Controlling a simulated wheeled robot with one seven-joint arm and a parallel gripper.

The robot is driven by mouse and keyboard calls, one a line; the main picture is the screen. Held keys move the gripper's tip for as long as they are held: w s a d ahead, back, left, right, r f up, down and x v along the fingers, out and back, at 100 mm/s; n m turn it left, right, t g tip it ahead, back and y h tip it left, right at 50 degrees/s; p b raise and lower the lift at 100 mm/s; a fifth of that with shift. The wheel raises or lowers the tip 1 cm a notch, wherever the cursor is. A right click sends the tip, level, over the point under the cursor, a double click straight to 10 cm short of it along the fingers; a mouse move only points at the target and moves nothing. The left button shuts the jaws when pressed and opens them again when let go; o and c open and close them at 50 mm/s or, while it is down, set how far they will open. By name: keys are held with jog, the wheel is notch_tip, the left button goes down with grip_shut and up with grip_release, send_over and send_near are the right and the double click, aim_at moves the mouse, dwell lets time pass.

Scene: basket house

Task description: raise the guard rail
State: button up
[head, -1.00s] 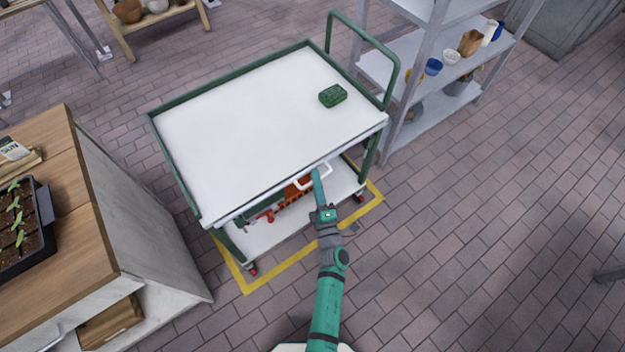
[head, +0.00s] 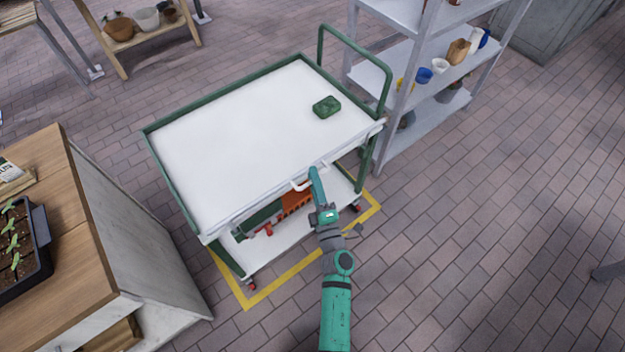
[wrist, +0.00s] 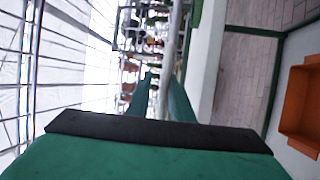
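The cart (head: 182,198) has a white top and green frame. Its guard rail (head: 250,211) is a pale bar along the near long edge of the top, about level with that edge. A white handle (head: 299,186) sticks out from the rail's middle. My gripper (head: 313,172) is at the handle's right part. In the wrist view, the fingers of my gripper (wrist: 162,92) lie on both sides of a pale bar (wrist: 165,58) and look closed on it. The exact contact is partly hidden.
A green block (head: 326,107) lies on the cart top. An orange crate (head: 296,197) and red tool are on the lower shelf. A wooden bench (head: 85,215) stands at left, a metal shelf (head: 425,125) behind at right.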

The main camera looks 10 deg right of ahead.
jog(key=shift+w+a+r, duration=0.1)
jog(key=shift+w+a, duration=0.1)
jog(key=shift+a, duration=0.2)
jog(key=shift+s, duration=0.1)
jog(key=s+d+f, duration=0.1)
jog(key=s+f, duration=0.1)
jog(key=s, duration=0.8)
jog(key=shift+s+d, duration=0.25)
jog(key=shift+s, duration=0.15)
jog(key=shift+f, duration=0.1)
